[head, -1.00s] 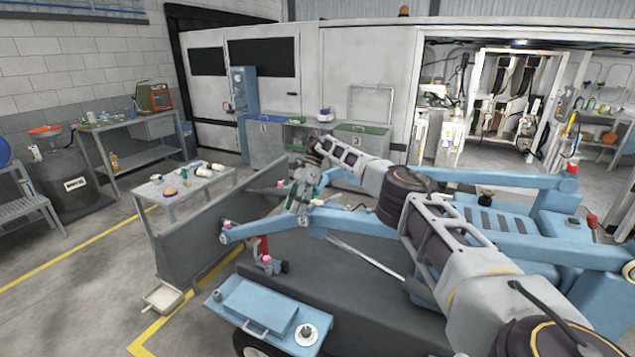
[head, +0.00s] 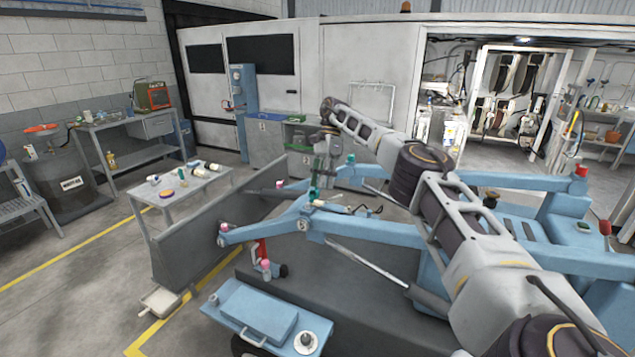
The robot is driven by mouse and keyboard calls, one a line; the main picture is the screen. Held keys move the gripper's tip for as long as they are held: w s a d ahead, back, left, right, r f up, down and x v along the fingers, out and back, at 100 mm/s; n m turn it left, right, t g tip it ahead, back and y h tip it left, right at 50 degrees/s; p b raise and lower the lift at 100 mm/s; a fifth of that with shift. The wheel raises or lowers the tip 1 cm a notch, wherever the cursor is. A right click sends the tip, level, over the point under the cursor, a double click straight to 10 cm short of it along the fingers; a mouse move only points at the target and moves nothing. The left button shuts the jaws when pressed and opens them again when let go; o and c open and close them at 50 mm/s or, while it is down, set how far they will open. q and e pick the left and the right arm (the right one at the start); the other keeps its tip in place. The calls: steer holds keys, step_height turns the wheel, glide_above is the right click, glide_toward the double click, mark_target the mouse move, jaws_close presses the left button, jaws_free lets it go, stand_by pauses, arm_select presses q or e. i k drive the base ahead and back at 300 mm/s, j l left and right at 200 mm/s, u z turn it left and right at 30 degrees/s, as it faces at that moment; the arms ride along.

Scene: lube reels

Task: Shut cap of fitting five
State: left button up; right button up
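A small round label that seems to read 5 (head: 302,226) is on the blue loader arm in the middle of the head view. Just above it a small teal cap or fitting (head: 313,194) stands on the arm. I cannot tell whether this cap is open or shut. My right gripper (head: 320,180) points down right above and behind it, at the end of my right arm. It is small and dark here, so I cannot tell whether its fingers are open, or whether it touches the fitting. My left gripper is out of view.
Another teal cap (head: 351,158) stands farther back. Pink caps (head: 224,228) sit on the front pivots. A blue tray (head: 258,312) is at the front. A grey table (head: 205,190) with small items stands left. Slim tools (head: 340,208) lie right of the fitting.

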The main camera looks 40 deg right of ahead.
mark_target(314, 194)
steer(key=i+l, duration=0.7)
steer(key=l, duration=0.1)
